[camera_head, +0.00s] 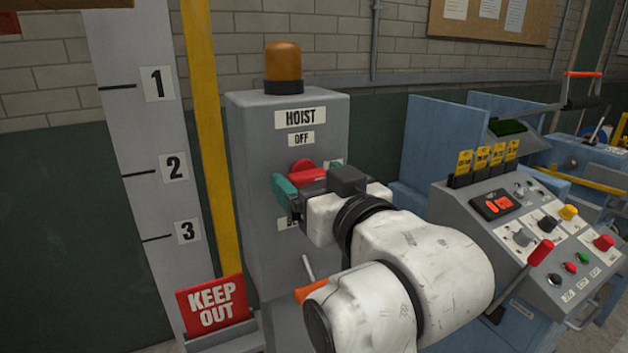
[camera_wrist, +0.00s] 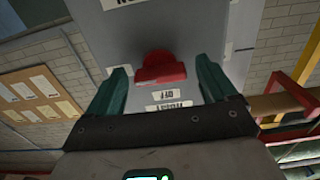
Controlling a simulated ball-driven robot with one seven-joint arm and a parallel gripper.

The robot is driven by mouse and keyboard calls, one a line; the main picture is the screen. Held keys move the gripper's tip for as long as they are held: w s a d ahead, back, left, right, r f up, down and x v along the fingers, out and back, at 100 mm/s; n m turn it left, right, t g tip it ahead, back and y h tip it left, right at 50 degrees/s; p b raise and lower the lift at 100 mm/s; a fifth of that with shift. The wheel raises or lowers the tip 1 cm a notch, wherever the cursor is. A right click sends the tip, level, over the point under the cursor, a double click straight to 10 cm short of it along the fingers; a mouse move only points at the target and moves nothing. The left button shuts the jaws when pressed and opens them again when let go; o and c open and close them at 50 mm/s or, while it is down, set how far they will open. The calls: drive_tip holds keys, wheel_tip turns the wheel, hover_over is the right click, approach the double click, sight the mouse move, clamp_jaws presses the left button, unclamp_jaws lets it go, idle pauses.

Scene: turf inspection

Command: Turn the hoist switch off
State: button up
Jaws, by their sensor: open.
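The hoist switch (camera_head: 302,166) is a red knob on the front of a grey cabinet, below the "HOIST" sign (camera_head: 300,118) and the "OFF" label (camera_head: 301,139). My gripper (camera_head: 308,182) is at the cabinet front and partly covers the knob's lower part and the labels around it. In the wrist view, which is upside down, the red knob (camera_wrist: 161,68) sits between the two green fingers of my gripper (camera_wrist: 163,76). The fingers are open, with a gap on both sides of the knob. I cannot tell which label the knob points to.
An amber beacon (camera_head: 283,64) tops the grey cabinet (camera_head: 245,180). A yellow post (camera_head: 208,120) and a red "KEEP OUT" sign (camera_head: 213,306) stand at its left. A control console (camera_head: 520,225) with levers and buttons stands at the right, near my arm.

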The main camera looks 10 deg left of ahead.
drive_tip(key=shift+c, duration=0.5)
drive_tip(key=c, duration=1)
drive_tip(key=shift+o, duration=0.2)
drive_tip(key=n, duration=0.3)
drive_tip(key=shift+d+n+p, duration=0.1)
drive_tip(key=shift+n+p, duration=0.3)
drive_tip(key=n, duration=1)
drive_tip(key=shift+b, duration=0.3)
drive_tip(key=shift+n+b, duration=0.55)
drive_tip(key=shift+n, duration=1.55)
